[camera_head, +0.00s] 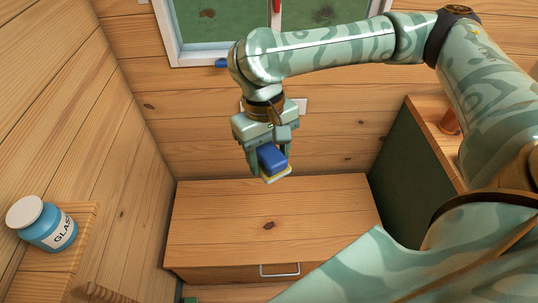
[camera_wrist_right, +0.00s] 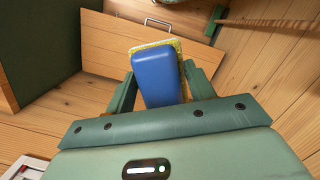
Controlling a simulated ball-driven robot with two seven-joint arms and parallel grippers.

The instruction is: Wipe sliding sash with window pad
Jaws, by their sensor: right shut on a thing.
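The window pad is a blue block with a pale yellow sponge face; it shows in the head view (camera_head: 272,160) and in the wrist view (camera_wrist_right: 156,78). My right gripper (camera_head: 268,166) is shut on it, and its fingers show on both sides of the blue body in the wrist view (camera_wrist_right: 160,88). The gripper points down and holds the pad in the air above the wooden cabinet. The window sash (camera_head: 208,18) is at the top of the head view, with a green pane and dark smudges. My arm hides part of it, and the picture's top edge cuts it off. My left gripper is out of view.
The wooden cabinet (camera_head: 225,215) with a metal handle stands below the pad. A blue jar (camera_head: 52,232) with a white lid stands on a wooden ledge at the left. A dark green-sided unit (camera_head: 405,160) is at the right. The cabinet top is clear.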

